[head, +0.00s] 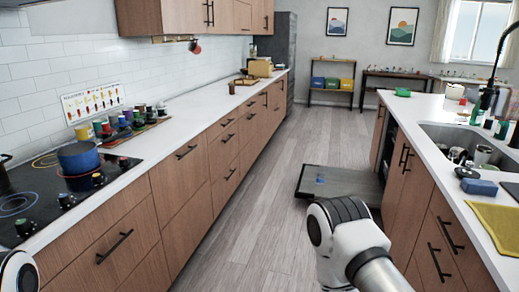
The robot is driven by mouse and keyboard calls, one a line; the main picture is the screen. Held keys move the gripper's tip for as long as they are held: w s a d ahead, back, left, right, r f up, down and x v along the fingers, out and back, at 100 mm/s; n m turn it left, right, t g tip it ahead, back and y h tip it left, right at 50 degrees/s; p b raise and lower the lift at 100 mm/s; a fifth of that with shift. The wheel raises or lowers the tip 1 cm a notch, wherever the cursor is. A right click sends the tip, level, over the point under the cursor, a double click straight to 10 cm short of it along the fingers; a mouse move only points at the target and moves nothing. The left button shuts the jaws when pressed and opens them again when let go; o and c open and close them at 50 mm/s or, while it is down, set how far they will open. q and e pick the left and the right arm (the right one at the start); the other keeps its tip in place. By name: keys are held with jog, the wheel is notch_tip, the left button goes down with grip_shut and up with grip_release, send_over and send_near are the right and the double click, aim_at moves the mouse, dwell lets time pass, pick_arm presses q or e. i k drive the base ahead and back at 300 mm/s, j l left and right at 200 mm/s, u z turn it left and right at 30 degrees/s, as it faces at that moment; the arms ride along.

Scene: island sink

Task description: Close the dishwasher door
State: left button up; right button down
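The dishwasher door (345,184) is open, folded down nearly flat and low over the floor. It sticks out into the aisle from the right-hand island. The dark dishwasher opening shows as a narrow strip in the island front, just above the door. A small blue mark or item shows on the door's left part; I cannot tell which. A white and grey link of my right arm rises from the bottom edge, nearer to me than the door. A bit of my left arm shows in the bottom left corner. Neither gripper is in view.
The island (440,160) with a sink (480,150) runs along the right. A counter (190,125) with drawers and a cooktop (60,185) runs along the left. The wood floor (265,200) between them is clear left of the door.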

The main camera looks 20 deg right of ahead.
aim_at(365, 186)
jog(key=i+l+z, duration=0.35)
jog(key=i, duration=0.35)
jog(key=i+z, duration=0.4)
jog(key=i, duration=0.3)
jog(key=i+z, duration=0.35)
jog(key=i, duration=0.35)
jog(key=i+j+z, duration=0.3)
jog(key=i, duration=0.5)
jog(key=i+j+z, duration=0.3)
jog(key=i+j, duration=0.25)
jog(key=i, duration=0.25)
jog(key=i+j+z, duration=0.25)
jog(key=i+j, duration=0.45)
jog(key=i+j+z, duration=0.3)
jog(key=j+z, duration=0.25)
jog(key=j, duration=0.3)
jog(key=i+j+z, duration=0.3)
jog(key=j, duration=0.2)
jog(key=j+z, duration=0.3)
jog(key=j, duration=0.15)
